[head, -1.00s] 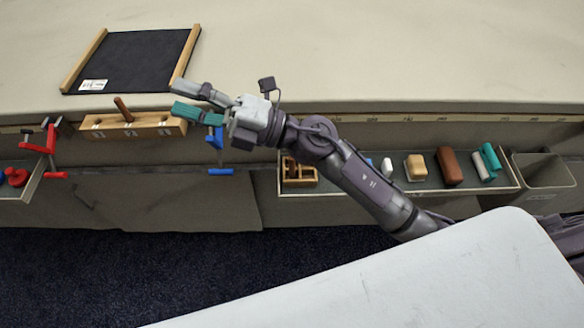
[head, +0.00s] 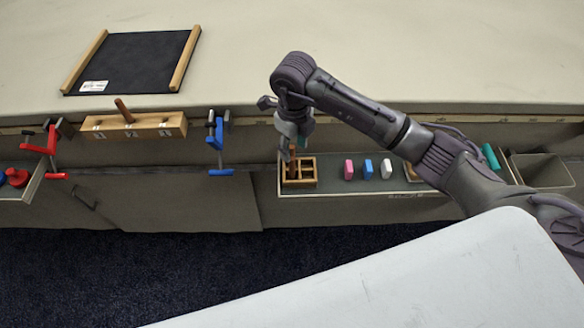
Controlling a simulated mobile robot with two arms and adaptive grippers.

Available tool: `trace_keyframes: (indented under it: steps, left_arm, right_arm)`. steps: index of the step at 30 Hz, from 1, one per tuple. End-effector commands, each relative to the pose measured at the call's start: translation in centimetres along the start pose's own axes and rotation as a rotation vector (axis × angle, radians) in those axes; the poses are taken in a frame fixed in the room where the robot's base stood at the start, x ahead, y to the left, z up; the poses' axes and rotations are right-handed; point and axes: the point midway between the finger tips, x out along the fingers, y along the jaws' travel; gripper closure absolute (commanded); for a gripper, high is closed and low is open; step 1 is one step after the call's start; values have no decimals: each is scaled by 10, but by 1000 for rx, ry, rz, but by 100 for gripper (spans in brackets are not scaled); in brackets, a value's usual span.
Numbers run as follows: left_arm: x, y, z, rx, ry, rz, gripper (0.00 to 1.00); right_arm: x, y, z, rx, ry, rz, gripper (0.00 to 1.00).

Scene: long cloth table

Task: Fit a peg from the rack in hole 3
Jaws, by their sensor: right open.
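The wooden block (head: 155,126) with small numbered labels is fixed along the table's front edge at left. The digits are too blurred to read surely. The small wooden rack (head: 300,184) sits at the left end of the grey tray below the edge. My right gripper (head: 292,150) points down just above the rack, open, with its fingers around or beside a brown peg (head: 292,156); contact cannot be told. My own wrist hides part of this. My left gripper is not in view.
A red clamp (head: 51,150) and a blue clamp (head: 217,145) flank the block. The tray (head: 330,186) also holds pink (head: 348,170), blue (head: 368,169) and white (head: 387,168) pieces. A bin (head: 543,172) hangs at right. A dark mat (head: 130,62) lies on the otherwise clear tabletop.

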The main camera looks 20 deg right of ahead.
Motion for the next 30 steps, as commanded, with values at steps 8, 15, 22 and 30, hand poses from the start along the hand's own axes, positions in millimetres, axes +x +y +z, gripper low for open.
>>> trace_keyframes:
  steps: [8, 15, 22, 30]
  left_arm:
    - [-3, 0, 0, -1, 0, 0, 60]
    - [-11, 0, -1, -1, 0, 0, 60]
    - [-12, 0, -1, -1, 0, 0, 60]
    - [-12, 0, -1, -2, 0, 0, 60]
  right_arm:
    - [30, 1, 1, -2, -2, 4, 52]
    - [59, -1, 7, 0, 1, 6, 52]
    - [81, -2, 8, -2, -3, 3, 52]
    - [82, -2, 8, -3, -4, 3, 62]
